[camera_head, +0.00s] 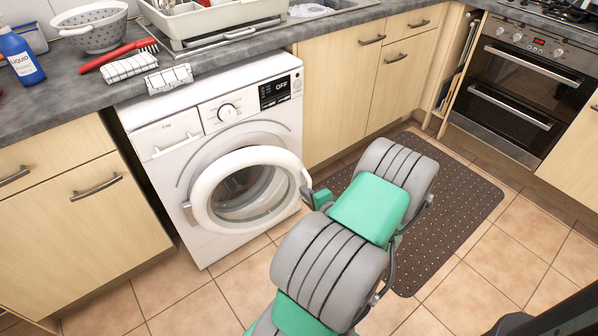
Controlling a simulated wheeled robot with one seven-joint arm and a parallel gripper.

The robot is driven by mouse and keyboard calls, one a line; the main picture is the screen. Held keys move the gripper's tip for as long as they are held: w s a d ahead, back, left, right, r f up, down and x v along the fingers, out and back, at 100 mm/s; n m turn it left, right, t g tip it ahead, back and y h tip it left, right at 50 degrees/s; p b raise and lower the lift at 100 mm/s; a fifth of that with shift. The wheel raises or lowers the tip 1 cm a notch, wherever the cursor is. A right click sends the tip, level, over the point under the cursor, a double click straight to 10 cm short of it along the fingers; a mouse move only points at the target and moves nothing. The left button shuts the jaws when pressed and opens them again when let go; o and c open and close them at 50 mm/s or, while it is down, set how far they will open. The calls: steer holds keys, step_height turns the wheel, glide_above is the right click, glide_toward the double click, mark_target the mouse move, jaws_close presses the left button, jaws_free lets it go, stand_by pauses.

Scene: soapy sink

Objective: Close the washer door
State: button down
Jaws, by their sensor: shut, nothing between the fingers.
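The white washer (155,140) stands under the counter at left centre, its display reading OFF. Its round door (207,199) has a white ring and a clear window. The door stands partly open, its right side swung out from the washer front. My gripper (307,193) is at the right edge of the door ring, beside my green and grey arm. Its fingers are small and partly hidden, and it appears shut with nothing in it. I cannot tell whether it touches the ring.
A dark dotted mat (455,200) lies on the tiled floor to the right. Wooden cabinets (335,90) flank the washer, and an oven (520,85) stands at the far right. The counter (65,95) holds a colander (92,32), a blue bottle (18,57) and cloths.

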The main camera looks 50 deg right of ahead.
steer(key=s+d+m+h, duration=0.1)
steer(key=s+d, duration=0.1)
steer(key=b, duration=0.2)
glide_toward(295, 167)
steer(key=shift+m, duration=0.3)
steer(key=x, duration=0.5)
steer(key=shift+w+f, duration=0.25)
steer(key=shift+f, duration=0.05)
steer(key=shift+w+d, duration=0.25)
steer(key=shift+w, duration=0.15)
